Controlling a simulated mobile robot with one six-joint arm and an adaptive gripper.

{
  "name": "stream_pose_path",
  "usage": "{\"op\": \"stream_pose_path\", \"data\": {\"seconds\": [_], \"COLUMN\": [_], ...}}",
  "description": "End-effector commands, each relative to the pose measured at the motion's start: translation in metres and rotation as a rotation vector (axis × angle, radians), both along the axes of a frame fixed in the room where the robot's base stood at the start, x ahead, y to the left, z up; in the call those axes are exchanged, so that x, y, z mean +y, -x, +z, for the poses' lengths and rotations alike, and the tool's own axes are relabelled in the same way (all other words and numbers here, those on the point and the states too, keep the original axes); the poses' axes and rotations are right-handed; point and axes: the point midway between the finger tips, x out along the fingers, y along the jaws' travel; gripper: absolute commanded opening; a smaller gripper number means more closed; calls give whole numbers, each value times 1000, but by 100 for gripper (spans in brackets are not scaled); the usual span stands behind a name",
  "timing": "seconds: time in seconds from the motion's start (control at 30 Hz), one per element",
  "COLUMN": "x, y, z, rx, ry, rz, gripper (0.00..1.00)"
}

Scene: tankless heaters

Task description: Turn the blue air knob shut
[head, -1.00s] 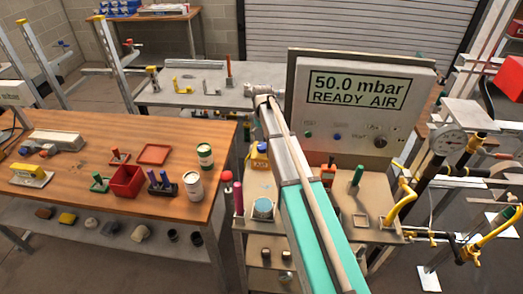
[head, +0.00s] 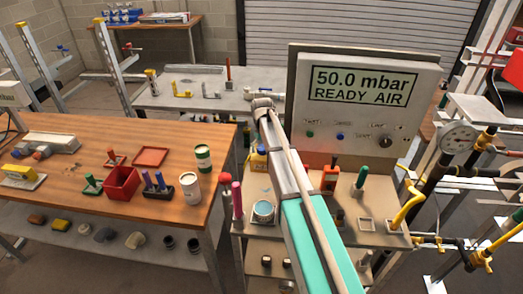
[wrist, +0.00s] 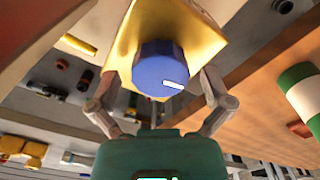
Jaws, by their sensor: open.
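The blue knob (wrist: 160,70) is on a yellow plate (wrist: 192,35) in the wrist view. Its white mark points to the right and slightly down in the picture. My gripper (wrist: 160,78) is open, with one finger on each side of the knob. A gap shows between the knob and each finger, so nothing is held. In the head view a small yellow and blue object (head: 257,161) shows just left of my arm; I cannot tell if it is the knob. My gripper cannot be made out there.
A grey panel (head: 412,100) reads "50.0 mbar READY AIR". A wooden table (head: 75,160) with a red bin (head: 122,184) and cans is at left. A gauge (head: 458,137) and yellow pipes stand at right. A teal-topped cup (head: 263,210) sits near my arm.

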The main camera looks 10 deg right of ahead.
Motion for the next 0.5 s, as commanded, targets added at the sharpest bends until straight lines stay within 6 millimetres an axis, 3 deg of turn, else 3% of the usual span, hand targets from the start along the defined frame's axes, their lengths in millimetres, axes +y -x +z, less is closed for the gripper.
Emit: {"op": "stream_pose_path", "data": {"seconds": [0.3, 0.5], "x": [0, 0], "y": [0, 0], "z": [0, 0], "rx": [0, 0], "ry": [0, 0], "rz": [0, 0], "gripper": [98, 61]}}
